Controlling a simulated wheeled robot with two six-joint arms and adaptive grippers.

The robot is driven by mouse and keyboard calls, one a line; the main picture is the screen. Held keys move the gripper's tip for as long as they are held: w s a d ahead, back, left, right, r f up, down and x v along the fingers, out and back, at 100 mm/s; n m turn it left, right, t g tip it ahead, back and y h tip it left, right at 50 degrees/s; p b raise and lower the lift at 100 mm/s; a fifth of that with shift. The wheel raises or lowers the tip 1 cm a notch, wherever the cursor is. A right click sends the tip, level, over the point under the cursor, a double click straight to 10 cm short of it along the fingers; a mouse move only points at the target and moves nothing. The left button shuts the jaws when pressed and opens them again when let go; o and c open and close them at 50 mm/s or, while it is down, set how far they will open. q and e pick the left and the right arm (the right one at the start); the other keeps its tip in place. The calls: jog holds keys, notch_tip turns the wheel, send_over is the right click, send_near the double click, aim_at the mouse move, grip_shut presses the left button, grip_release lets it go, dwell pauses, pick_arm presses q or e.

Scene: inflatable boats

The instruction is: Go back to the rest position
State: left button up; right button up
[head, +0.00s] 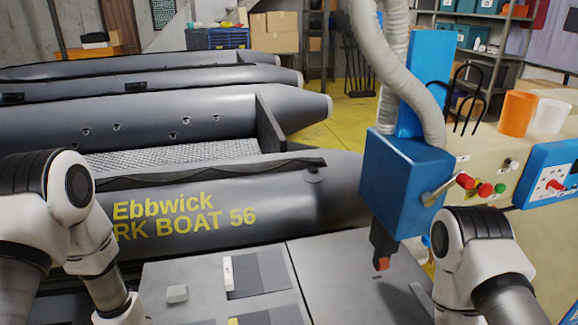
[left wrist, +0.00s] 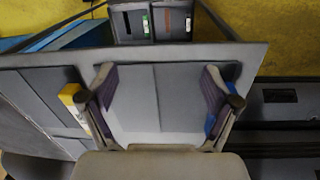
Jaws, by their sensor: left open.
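My left gripper (left wrist: 157,78) is open in the left wrist view, its two fingers spread wide. Nothing shows held between them, and a grey panel surface lies behind them. In the head view my left arm stands at the left edge, and its gripper is out of the picture below. My right arm stands at the lower right in the head view, beside the blue machine (head: 405,185); its gripper does not show clearly in either view.
A grey worktop (head: 340,265) holds a dark patch (head: 262,272), a small white piece (head: 227,272) and a light grey block (head: 177,293). A grey inflatable boat (head: 285,205) lies behind it. An orange cup (head: 517,114) and a white cup (head: 549,116) stand at the right.

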pick_arm(q)
jog(key=s+d+f+m, duration=0.1)
jog(key=s+f, duration=0.2)
jog(key=s, duration=0.5)
jog(key=s+f, duration=0.3)
jog(key=s, duration=0.5)
notch_tip(320, 180, down, 14)
jog(key=w+b, duration=0.1)
jog(key=b, duration=1.3)
jog(key=shift+w+r+y, duration=0.2)
jog(key=shift+y, duration=0.2)
jog(key=shift+d, duration=0.1)
